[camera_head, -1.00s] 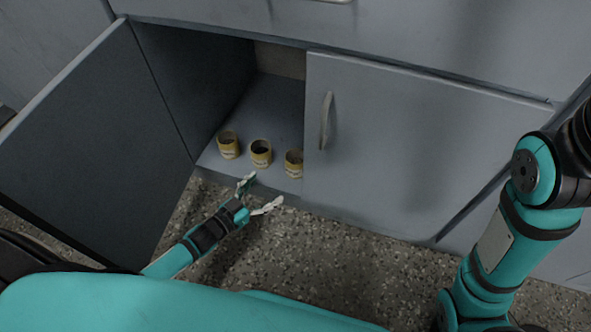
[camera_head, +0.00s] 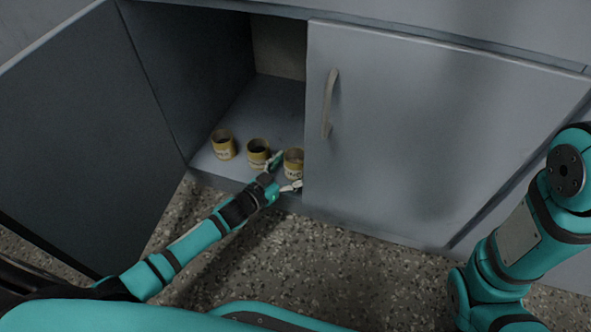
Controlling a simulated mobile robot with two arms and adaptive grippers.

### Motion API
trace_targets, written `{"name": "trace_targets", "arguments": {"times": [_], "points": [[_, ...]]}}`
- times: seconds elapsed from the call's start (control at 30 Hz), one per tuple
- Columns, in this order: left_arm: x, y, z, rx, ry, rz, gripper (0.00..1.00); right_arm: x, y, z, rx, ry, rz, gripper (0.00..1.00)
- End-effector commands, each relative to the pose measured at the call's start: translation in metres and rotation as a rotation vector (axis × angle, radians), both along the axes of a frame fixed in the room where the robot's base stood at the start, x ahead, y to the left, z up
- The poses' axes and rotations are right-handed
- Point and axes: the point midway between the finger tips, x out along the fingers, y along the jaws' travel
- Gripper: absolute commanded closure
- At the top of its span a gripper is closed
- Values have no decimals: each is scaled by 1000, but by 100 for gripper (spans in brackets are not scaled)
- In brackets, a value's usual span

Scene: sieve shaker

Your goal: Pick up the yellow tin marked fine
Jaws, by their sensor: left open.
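Three yellow tins with pale labels stand upright in a row on the cabinet floor: a left tin (camera_head: 223,144), a middle tin (camera_head: 257,151) and a right tin (camera_head: 293,163). The labels are too small to read, so I cannot tell which is marked fine. My left gripper (camera_head: 287,173) is open at the cabinet's front edge. Its fingers are spread at the right tin, one towards the gap beside the middle tin and one in front on the right. I cannot tell whether they touch it. My right gripper is out of view; only its arm shows at the right.
The cabinet's left door (camera_head: 75,130) stands open. The right door (camera_head: 420,140), with a vertical handle (camera_head: 329,104), is shut, its edge close beside the right tin. Speckled floor (camera_head: 300,255) lies clear in front.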

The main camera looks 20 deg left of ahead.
Motion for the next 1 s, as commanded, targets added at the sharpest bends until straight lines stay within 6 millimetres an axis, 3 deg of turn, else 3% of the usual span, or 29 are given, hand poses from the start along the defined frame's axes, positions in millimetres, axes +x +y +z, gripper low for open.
{"name": "trace_targets", "arguments": {"times": [0.2,0.67,1.0], "points": [[0,0,1,0,1,0,21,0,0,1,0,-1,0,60],[0,0,0,-1,0,0,81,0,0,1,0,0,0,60],[0,0,4,0,-1,0,81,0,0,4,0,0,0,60]]}}
